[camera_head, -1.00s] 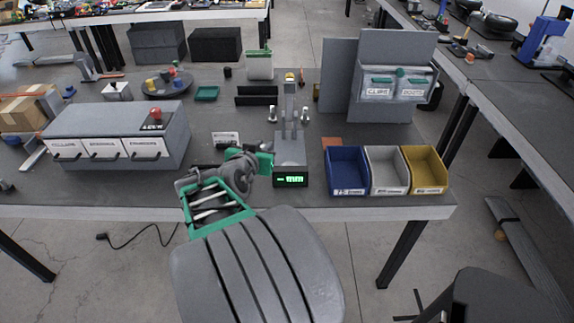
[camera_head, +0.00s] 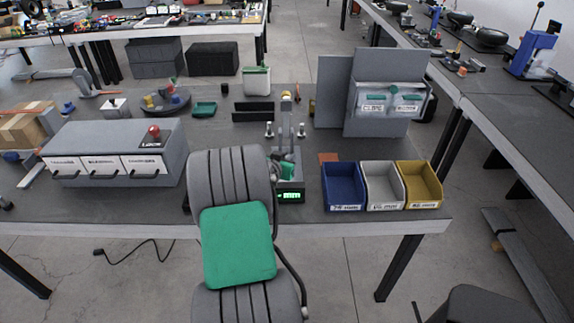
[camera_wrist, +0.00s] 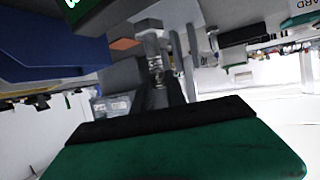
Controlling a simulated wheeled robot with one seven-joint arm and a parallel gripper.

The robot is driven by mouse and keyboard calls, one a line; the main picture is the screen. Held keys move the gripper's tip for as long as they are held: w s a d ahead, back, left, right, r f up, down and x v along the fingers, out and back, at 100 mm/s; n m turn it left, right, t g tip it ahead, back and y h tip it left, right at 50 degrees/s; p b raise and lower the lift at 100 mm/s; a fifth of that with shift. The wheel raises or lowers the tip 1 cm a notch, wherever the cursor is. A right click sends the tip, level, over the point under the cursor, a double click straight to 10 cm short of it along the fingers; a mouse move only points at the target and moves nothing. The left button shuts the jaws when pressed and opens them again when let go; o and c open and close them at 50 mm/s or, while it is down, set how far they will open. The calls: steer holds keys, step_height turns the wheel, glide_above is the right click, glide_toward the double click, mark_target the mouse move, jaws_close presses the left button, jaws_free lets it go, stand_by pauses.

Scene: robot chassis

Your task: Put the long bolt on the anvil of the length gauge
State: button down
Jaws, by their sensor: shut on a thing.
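The length gauge (camera_head: 293,184) stands near the front edge of the bench, its green display lit. My gripper (camera_head: 287,170) is at the gauge, just above its base, mostly hidden behind my arm in the head view. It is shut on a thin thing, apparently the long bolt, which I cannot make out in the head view. In the wrist view a green finger with a dark pad (camera_wrist: 165,120) fills the bottom. Beyond it is a small metallic piece (camera_wrist: 155,66); I cannot tell whether it is bolt or gauge. Contact with the anvil is not visible.
Blue (camera_head: 344,187), grey (camera_head: 382,187) and yellow (camera_head: 420,185) bins stand close to the gauge's right. A grey drawer unit (camera_head: 117,152) is to the left. A grey cabinet (camera_head: 390,90) and dark rails (camera_head: 253,112) stand behind.

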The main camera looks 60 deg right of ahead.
steer(key=f, duration=0.1)
steer(key=f+p, duration=0.1)
steer(key=f, duration=0.1)
steer(key=shift+w+d+f, duration=0.1)
steer(key=shift+d+f, duration=0.1)
steer(key=shift+f, duration=0.05)
steer(key=shift+f+b, duration=0.25)
steer(key=shift+b, duration=0.15)
steer(key=c, duration=1.3)
jaws_free()
steer(key=shift+r, duration=0.1)
steer(key=shift+c, duration=0.2)
